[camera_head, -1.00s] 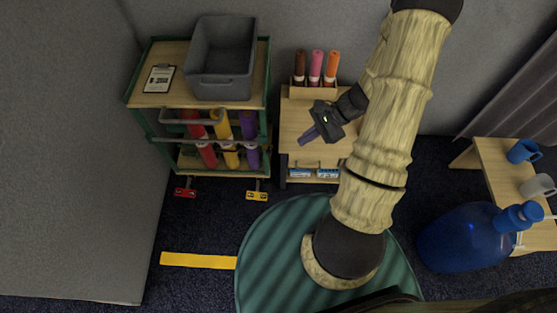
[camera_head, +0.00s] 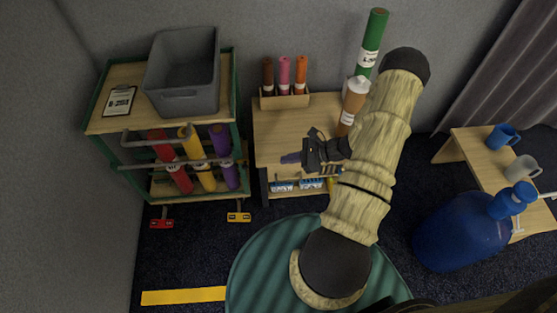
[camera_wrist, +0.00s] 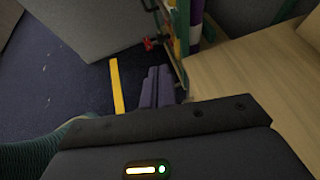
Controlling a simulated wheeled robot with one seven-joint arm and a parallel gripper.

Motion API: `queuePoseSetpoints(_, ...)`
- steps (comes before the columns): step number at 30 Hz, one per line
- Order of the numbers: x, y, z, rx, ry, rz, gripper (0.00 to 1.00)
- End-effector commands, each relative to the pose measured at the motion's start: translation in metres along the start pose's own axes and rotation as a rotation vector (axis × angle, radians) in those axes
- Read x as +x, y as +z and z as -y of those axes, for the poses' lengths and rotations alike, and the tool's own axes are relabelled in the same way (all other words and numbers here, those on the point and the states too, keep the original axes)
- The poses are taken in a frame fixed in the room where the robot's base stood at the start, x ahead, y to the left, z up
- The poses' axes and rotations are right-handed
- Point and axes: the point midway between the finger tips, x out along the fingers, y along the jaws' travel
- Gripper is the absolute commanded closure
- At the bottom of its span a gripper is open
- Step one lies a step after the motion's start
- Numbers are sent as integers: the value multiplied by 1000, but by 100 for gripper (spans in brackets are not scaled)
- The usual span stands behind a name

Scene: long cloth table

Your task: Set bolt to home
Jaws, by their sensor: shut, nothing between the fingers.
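My gripper (camera_head: 288,158) hangs over the front left part of the wooden table (camera_head: 275,125), its fingers pointing left. In the wrist view the two purple-grey fingers (camera_wrist: 157,88) lie together, with nothing between them. Several cloth bolts show in the head view: red (camera_head: 177,175), yellow (camera_head: 203,175) and purple (camera_head: 228,172) lean in the green-framed rack (camera_head: 238,125). Which bolt is meant cannot be told.
A grey bin (camera_head: 185,96) and a clipboard (camera_head: 119,101) sit on the rack's top. Small brown, pink and orange rolls stand in a wooden holder (camera_head: 288,100). A blue bottle (camera_head: 462,235) and a side bench (camera_head: 470,150) with mugs are at right. A yellow strip (camera_head: 184,296) marks the floor.

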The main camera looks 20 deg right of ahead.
Motion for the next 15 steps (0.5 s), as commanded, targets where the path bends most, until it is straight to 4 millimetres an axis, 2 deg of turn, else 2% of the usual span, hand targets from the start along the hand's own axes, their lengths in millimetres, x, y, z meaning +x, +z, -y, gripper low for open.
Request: queuePoseSetpoints(15,91,-1,-2,-1,6,1,100)
